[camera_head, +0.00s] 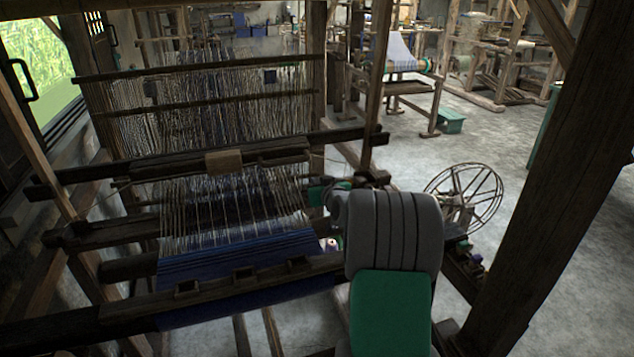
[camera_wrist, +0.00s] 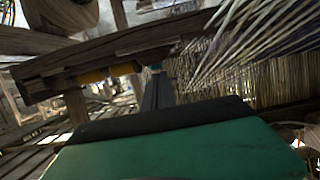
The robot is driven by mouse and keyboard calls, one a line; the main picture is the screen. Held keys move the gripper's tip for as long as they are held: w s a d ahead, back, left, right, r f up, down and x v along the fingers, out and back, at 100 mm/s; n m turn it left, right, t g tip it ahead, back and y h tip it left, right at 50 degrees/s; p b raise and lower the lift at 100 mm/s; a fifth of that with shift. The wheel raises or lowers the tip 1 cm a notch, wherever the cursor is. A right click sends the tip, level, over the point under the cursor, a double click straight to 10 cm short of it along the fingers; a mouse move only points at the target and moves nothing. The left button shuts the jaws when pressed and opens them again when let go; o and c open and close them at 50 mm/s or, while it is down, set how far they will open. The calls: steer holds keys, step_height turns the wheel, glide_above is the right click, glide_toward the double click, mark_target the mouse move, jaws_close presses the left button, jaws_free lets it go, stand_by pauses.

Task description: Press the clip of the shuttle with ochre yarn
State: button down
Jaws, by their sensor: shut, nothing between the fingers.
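In the wrist view an ochre roll (camera_wrist: 105,73), which looks like the ochre yarn of the shuttle, lies along the underside of a dark wooden beam. The shuttle's clip cannot be made out. My gripper (camera_wrist: 155,72) is shut and empty, its narrow grey fingers pointing up to the beam just right of the roll's end. I cannot tell whether the tips touch anything. In the head view my grey and green arm stands in front of the loom's right side and hides most of the gripper and the shuttle.
The handloom (camera_head: 240,155) fills the left, with stretched warp threads (camera_wrist: 235,45) close right of my fingers and blue cloth (camera_head: 235,255) at its front. A spoked wheel (camera_head: 465,197) stands right of my arm. A thick post (camera_head: 560,180) rises at the right. Grey floor (camera_head: 460,130) is open behind.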

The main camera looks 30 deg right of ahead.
steer(key=shift+f, duration=0.1)
step_height(320, 180, down, 2)
steer(key=b, duration=0.3)
steer(key=shift+s+a, duration=0.1)
steer(key=shift+s, duration=0.05)
steer(key=shift+f, duration=0.25)
steer(key=shift+s, duration=0.1)
steer(key=r, duration=0.5)
steer(key=shift+s+r, duration=0.15)
steer(key=shift+s, duration=0.05)
steer(key=b+v, duration=0.1)
steer(key=v, duration=0.8)
steer(key=shift+r, duration=0.25)
